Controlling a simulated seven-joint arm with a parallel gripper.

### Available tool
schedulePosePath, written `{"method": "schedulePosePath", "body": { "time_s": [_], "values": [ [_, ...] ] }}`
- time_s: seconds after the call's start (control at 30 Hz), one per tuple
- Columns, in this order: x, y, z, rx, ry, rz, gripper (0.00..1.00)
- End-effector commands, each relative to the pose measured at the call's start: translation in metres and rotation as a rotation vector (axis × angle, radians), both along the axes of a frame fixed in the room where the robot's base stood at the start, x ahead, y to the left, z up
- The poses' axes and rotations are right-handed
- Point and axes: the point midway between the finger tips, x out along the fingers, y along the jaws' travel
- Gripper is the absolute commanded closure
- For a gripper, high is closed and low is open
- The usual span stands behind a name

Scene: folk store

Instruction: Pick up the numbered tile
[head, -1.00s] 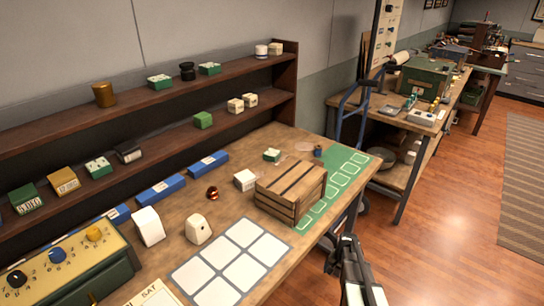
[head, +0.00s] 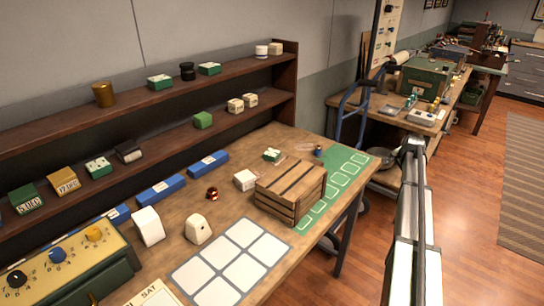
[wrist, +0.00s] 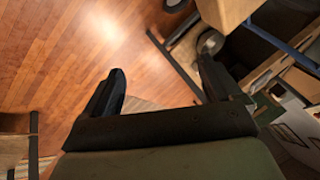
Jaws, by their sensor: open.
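I cannot tell which piece is the numbered tile; no number is legible on the small pieces. Small green-and-white pieces sit on the top shelf (head: 160,82), on the lower shelf (head: 98,167) and on the bench (head: 272,154). A white block (head: 245,180) stands beside the wooden crate (head: 290,185). Two pale blocks (head: 235,105) (head: 250,100) sit on the lower shelf. My gripper shows in the wrist view (wrist: 160,82), open and empty above the wooden floor. In the head view my arm rises at the right, beyond the bench's front edge, apart from all these pieces.
The bench holds a white-squared mat (head: 230,262), a green mat (head: 345,172), blue boxes (head: 160,190) and a dial box (head: 65,260). A second bench (head: 395,125) and blue hand truck (head: 350,115) stand behind.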

Motion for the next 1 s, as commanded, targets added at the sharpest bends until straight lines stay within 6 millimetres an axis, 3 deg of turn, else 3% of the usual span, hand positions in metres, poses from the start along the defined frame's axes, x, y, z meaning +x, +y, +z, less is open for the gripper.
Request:
{"method": "schedulePosePath", "body": {
  "time_s": [0.17,0.27,0.37,0.57,0.7,1.0],
  "values": [
    [0.028,0.009,0.052,-0.018,-0.028,-0.001,0.08],
    [0.045,0.038,0.075,-0.031,-0.020,0.030,0.08],
    [0.054,0.075,0.080,-0.043,0.008,0.075,0.08],
    [0.075,0.168,0.097,-0.078,0.072,0.186,0.08],
    [0.084,0.242,0.111,-0.112,0.121,0.270,0.08],
    [0.082,0.397,0.142,-0.195,0.220,0.439,0.08]
  ]
}}
